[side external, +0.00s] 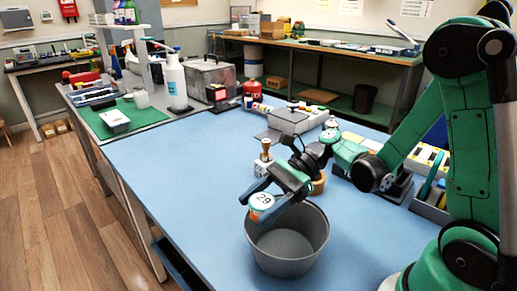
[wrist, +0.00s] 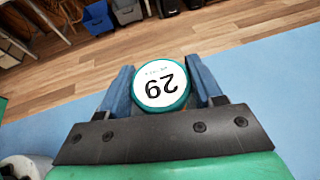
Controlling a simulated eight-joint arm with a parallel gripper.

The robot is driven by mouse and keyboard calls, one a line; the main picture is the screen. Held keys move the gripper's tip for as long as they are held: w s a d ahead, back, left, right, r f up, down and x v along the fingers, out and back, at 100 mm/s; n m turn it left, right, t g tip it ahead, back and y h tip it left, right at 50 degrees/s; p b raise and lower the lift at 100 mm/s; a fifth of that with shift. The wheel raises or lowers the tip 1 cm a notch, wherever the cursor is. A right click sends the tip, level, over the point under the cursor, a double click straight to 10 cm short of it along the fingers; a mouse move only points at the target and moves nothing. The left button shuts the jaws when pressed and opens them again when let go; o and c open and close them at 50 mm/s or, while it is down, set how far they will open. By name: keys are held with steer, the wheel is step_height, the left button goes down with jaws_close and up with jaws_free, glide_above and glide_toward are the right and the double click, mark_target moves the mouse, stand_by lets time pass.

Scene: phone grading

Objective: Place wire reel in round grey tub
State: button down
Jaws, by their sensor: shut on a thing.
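Part of the tub's far rim is hidden behind the reel and my gripper. The tub does not show in the wrist view.
A wooden-topped stamp (side external: 265,155) and a grey lidded box (side external: 289,119) stand behind my gripper. A white spray bottle (side external: 173,82) is at the far left. A grey tray (side external: 431,205) stands at the right. The table (side external: 190,180) left of the tub is clear.

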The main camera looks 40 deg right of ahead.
steer(key=shift+f, duration=0.95)
steer(key=shift+c, duration=0.7)
jaws_free()
